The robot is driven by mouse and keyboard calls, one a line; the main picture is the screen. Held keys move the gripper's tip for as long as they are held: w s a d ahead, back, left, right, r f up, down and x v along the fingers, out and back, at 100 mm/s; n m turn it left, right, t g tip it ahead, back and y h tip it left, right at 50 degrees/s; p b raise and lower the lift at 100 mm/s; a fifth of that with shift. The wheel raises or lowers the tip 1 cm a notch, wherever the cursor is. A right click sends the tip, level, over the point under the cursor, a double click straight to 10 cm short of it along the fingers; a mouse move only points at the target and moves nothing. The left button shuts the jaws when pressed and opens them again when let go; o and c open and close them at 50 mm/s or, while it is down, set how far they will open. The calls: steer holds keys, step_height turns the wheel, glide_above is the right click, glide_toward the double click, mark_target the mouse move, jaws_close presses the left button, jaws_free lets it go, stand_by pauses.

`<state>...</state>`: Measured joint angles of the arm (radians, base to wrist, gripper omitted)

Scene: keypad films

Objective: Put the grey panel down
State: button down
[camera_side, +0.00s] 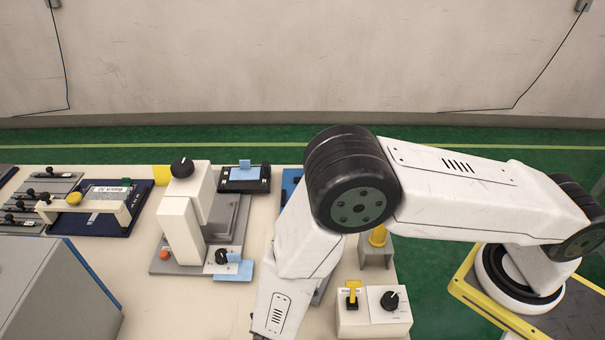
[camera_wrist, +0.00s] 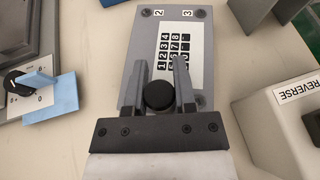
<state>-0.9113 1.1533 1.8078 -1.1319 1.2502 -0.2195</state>
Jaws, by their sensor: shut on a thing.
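The grey panel (camera_wrist: 139,52) is in the wrist view, with a white keypad film (camera_wrist: 185,35) of black number keys on it. The numbers 2 and 3 are marked near its far edge, beside corner screws. My gripper (camera_wrist: 164,68) is shut on the panel's round black knob (camera_wrist: 159,96), with one finger on each side. The near part of the panel is hidden by the gripper. I cannot tell whether the panel touches the bench or hangs above it. In the side view my arm hides most of this spot and the fingers are out of frame.
A box marked REVERSE (camera_wrist: 272,118) stands close on the right. A dial with a light blue plate (camera_wrist: 50,97) is on the left. A blue item (camera_wrist: 117,2) lies beyond the panel. The side view shows a white press (camera_side: 182,225) and bare cream bench (camera_side: 150,305).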

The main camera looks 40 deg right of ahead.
steer(key=shift+f, duration=0.25)
steer(key=shift+c, duration=2.1)
jaws_free()
steer(key=shift+v, duration=3.8)
